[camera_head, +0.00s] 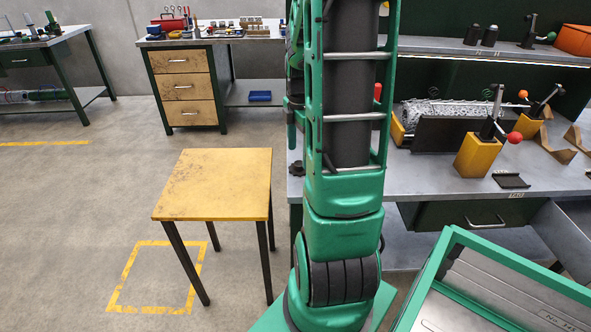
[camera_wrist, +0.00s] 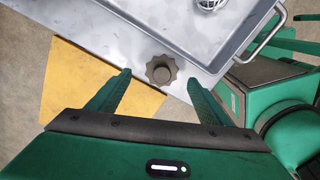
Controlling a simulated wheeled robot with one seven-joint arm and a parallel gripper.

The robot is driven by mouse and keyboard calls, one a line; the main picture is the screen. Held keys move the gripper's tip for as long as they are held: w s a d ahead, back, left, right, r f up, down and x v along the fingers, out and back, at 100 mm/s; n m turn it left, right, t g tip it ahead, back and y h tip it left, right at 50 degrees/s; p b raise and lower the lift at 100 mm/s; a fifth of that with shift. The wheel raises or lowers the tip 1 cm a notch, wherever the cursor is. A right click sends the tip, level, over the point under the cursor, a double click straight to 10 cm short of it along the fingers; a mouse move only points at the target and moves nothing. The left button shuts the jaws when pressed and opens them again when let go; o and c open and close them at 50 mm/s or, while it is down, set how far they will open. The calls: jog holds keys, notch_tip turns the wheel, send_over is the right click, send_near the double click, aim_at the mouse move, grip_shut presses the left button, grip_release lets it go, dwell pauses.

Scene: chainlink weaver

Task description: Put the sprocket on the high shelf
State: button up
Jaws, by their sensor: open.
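The sprocket (camera_wrist: 161,69) is a small dark brown toothed disc with a round hub. It lies on the grey bench top near its edge in the wrist view. In the head view the sprocket (camera_head: 296,169) shows small at the bench's left end, beside my arm. My gripper (camera_wrist: 158,77) is open and empty in the wrist view, its green fingers on either side of the sprocket in the picture. I cannot tell the height gap. The high shelf (camera_head: 455,47) is a grey ledge above the bench at upper right.
The shelf holds dark cylinders (camera_head: 489,36), a clamp and an orange box (camera_head: 574,40). Yellow-based clamps (camera_head: 478,156) stand on the bench (camera_head: 432,177). A metal tray (camera_wrist: 228,62) lies near the sprocket. A yellow stool (camera_head: 215,185) stands left of my arm; floor further left is open.

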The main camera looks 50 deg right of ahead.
aim_at(299, 163)
notch_tip(299, 163, down, 4)
jog(key=shift+s+a+f, duration=0.1)
jog(key=shift+a, duration=0.05)
jog(key=shift+c, duration=0.2)
jog(key=c, duration=1.5)
jog(key=shift+o, duration=0.2)
jog(key=shift+r, duration=0.6)
jog(key=r, duration=0.2)
jog(key=a+r, duration=0.1)
jog(key=shift+r, duration=0.35)
jog(key=a+r, duration=0.6)
jog(key=a, duration=0.4)
jog(key=shift+a, duration=0.35)
